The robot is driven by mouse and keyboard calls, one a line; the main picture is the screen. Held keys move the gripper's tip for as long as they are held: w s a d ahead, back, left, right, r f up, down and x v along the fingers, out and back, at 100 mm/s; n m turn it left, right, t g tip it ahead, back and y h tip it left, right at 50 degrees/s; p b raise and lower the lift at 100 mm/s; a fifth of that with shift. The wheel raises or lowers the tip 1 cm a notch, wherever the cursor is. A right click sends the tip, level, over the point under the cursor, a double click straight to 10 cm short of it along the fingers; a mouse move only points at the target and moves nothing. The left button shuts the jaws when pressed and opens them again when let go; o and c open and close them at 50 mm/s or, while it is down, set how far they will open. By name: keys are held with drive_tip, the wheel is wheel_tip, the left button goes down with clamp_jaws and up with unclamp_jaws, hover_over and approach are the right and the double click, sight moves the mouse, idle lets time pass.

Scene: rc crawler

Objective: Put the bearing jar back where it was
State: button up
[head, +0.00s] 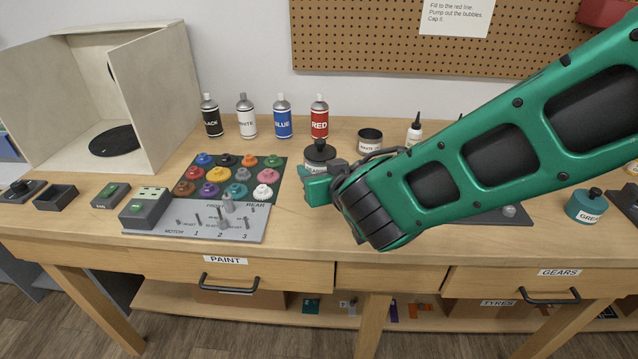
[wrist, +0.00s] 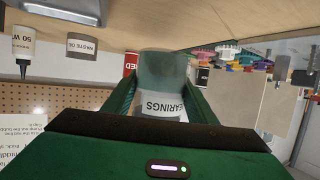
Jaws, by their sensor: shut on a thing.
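The bearing jar (head: 319,154) has a dark lid with a knob and a pale label. The arm hides part of the bench to the right. I cannot tell whether the jar's base touches the bench.
Black, white, blue and red bottles (head: 320,120) stand along the back. A waste oil jar (head: 370,141) and a dropper bottle (head: 414,133) stand to the right. The gear mat (head: 276,160) and motor board (head: 190,232) lie left. A grease pot (head: 587,207) is far right.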

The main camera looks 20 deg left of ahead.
drive_tip(key=shift+f, duration=1.95)
drive_tip(key=shift+f, duration=0.15)
drive_tip(key=o, duration=1.2)
drive_tip(key=shift+s, duration=0.1)
drive_tip(key=v, duration=1.2)
